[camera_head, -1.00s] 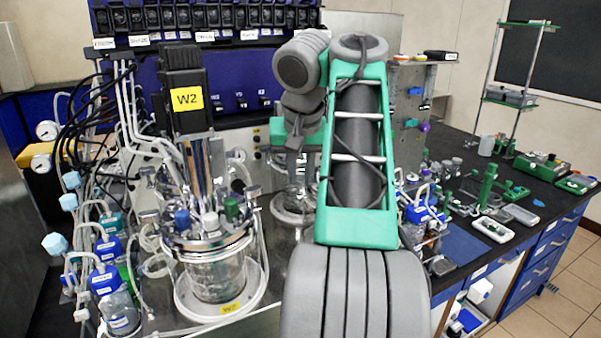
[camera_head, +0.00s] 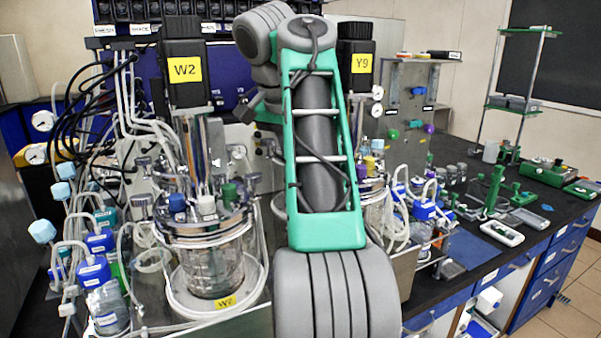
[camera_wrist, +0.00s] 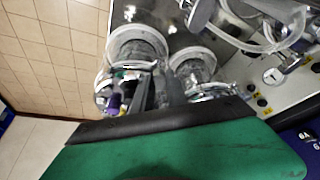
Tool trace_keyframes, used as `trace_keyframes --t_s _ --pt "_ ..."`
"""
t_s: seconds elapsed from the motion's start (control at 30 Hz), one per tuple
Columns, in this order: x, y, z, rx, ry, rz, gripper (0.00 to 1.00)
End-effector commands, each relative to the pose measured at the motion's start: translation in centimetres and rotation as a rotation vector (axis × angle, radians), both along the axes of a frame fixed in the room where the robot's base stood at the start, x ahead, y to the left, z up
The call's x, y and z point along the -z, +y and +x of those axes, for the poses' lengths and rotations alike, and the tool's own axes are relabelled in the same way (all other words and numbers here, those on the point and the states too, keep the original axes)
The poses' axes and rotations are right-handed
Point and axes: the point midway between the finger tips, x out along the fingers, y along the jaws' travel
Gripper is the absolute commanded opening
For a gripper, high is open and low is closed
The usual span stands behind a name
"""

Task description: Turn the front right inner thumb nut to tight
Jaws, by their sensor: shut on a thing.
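The left bioreactor (camera_head: 208,268), marked W2, has a metal lid with blue, white and green caps, a glass vessel and a black motor (camera_head: 184,75) on top. The right bioreactor's black motor (camera_head: 356,68), marked Y9, shows behind my arm, with part of its lid and yellow and purple caps (camera_head: 374,156). My arm hides its left side and my gripper in the head view. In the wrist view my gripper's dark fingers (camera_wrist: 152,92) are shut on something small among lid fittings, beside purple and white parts. The thumb nut itself is too small and covered to make out.
Tubing and blue-capped bottles (camera_head: 97,270) crowd the left of W2. More blue-capped bottles (camera_head: 424,210) stand right of my arm. A black bench (camera_head: 540,215) with green tools runs along the right. Floor tiles (camera_wrist: 50,50) show in the wrist view.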

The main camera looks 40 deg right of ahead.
Motion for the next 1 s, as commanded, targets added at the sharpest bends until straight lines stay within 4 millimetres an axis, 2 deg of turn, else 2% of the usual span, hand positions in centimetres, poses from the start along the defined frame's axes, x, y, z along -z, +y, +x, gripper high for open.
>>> trace_keyframes --t_s 0.6,1.0 --pt "-0.9 0.0 0.8 0.554 0.009 0.001 0.00" --pt "-0.3 -0.1 1.0 0.757 0.003 0.002 0.00"
